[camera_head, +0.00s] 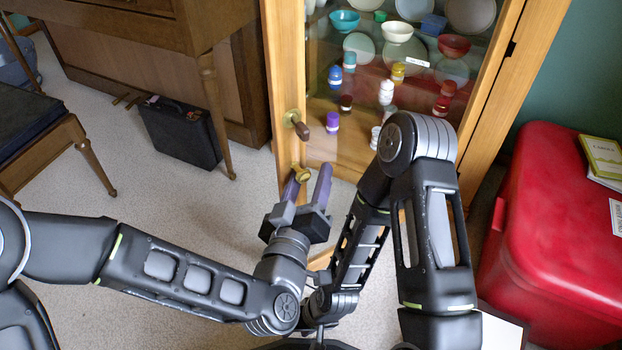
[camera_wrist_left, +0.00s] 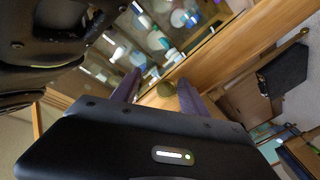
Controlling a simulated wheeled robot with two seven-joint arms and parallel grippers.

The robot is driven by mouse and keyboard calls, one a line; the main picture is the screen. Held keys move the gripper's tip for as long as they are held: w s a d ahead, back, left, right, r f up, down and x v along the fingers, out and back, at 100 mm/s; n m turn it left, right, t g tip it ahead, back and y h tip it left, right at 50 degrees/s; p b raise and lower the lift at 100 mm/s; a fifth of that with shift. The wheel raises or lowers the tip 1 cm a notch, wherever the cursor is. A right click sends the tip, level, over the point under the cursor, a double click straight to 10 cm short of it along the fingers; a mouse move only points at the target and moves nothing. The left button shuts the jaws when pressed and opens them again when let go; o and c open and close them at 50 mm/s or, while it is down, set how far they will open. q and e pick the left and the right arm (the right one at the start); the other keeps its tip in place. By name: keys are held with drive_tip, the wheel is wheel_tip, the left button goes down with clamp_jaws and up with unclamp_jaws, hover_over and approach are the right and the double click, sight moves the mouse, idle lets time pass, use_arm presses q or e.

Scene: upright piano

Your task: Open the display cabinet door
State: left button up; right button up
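The display cabinet's glass door has a pale wooden frame (camera_head: 284,75) and looks closed in the head view. A brown knob with a brass base (camera_head: 297,122) sits on its left stile. A lower brass knob (camera_head: 301,174) is at my left gripper (camera_head: 308,178), whose two purple fingers are apart. In the left wrist view, a round brass knob (camera_wrist_left: 166,88) shows between the open fingers (camera_wrist_left: 157,90), nearer the right one; I cannot tell if they touch. My right arm bends down in front of the door; its fingers cannot be made out.
Bowls, plates and small jars (camera_head: 386,92) stand behind the glass. A red chest (camera_head: 560,215) with books (camera_head: 603,157) is at the right. A piano (camera_head: 150,25), black case (camera_head: 180,132) and bench (camera_head: 45,140) are at the left. Floor (camera_head: 190,215) before the piano is clear.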

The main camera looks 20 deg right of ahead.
sight(309, 138)
use_arm(q)
drive_tip(key=shift+w+a+r, duration=0.1)
drive_tip(key=shift+r, duration=0.15)
drive_tip(key=shift+r, duration=0.2)
wheel_tip(309, 138, up, 9)
drive_tip(key=p, duration=0.5)
drive_tip(key=shift+r, duration=0.2)
drive_tip(key=shift+f, duration=0.1)
drive_tip(key=shift+c, duration=0.3)
